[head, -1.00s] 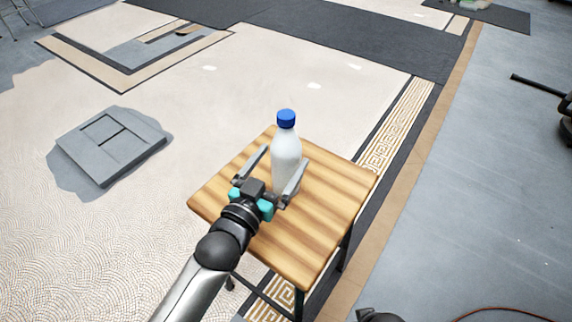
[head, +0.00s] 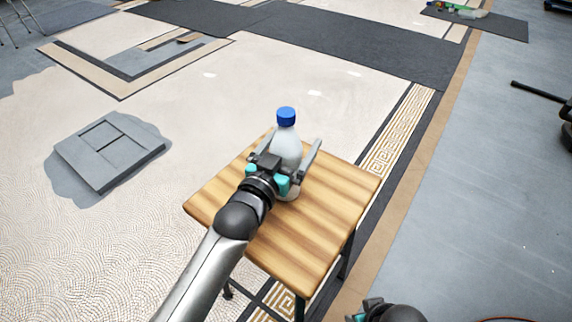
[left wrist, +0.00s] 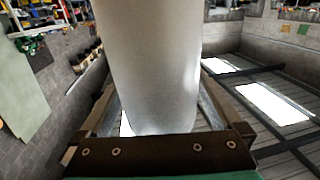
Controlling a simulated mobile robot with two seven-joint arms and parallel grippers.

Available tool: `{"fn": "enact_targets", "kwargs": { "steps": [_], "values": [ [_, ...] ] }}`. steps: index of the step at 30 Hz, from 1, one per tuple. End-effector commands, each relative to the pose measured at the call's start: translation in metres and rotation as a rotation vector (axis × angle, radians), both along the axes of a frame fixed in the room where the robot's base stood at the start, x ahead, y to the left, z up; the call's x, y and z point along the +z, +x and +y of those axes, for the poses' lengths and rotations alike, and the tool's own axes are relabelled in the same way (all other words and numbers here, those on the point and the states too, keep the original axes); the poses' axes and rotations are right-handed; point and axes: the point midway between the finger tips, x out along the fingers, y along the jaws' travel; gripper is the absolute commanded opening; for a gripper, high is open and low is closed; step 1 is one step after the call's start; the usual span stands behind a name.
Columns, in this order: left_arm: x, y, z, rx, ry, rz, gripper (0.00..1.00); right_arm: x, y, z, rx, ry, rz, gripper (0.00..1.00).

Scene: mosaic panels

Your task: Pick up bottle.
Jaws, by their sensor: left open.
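The bottle (head: 286,146), white with a blue cap, stands upright on a small wooden table (head: 320,215). My left gripper (head: 295,137) is open, with one finger on each side of the bottle. In the left wrist view the white bottle body (left wrist: 150,60) fills the middle between the two fingers, and its top is out of frame. I cannot tell whether either finger touches it. The gripper partly hides the bottle's lower part in the head view. Part of my right gripper (head: 368,308) shows at the bottom edge; its fingers cannot be made out.
The tabletop holds only the bottle, with bare wood to the right and front. A grey square panel (head: 108,150) lies on the floor at left. A dark mat (head: 480,22) with coloured items lies at the upper right. Open patterned floor surrounds the table.

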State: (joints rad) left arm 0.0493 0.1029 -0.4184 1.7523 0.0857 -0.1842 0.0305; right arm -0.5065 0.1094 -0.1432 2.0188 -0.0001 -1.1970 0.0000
Motion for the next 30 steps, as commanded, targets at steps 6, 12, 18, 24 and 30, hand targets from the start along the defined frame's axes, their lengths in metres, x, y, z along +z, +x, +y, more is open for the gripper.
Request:
{"fn": "enact_targets", "kwargs": {
  "steps": [6, 12, 18, 24, 30],
  "values": [
    [0.0003, -0.0001, 0.0, 0.0, 0.0, 0.0, 0.93, 0.0002, -0.0001, -0.0001, 0.0, 0.0, 0.0, 0.5],
    [0.0002, -0.0002, 0.0001, 0.0, 0.0, 0.0, 0.71, -0.0001, -0.0002, 0.0001, 0.0, 0.0, 0.001, 0.5],
    [0.0001, -0.0002, 0.0002, 0.0, 0.0, 0.0, 0.48, -0.0002, -0.0003, 0.0001, 0.0, 0.0, 0.001, 0.5],
    [0.0, -0.0003, 0.0001, 0.0, 0.0, 0.0, 0.26, -0.0003, -0.0004, 0.0003, 0.0, 0.001, 0.001, 0.5],
    [-0.0001, -0.0002, 0.0002, 0.0, 0.0, 0.0, 0.03, -0.0004, -0.0003, 0.0003, 0.0, 0.001, 0.001, 0.5]
  ]
}}
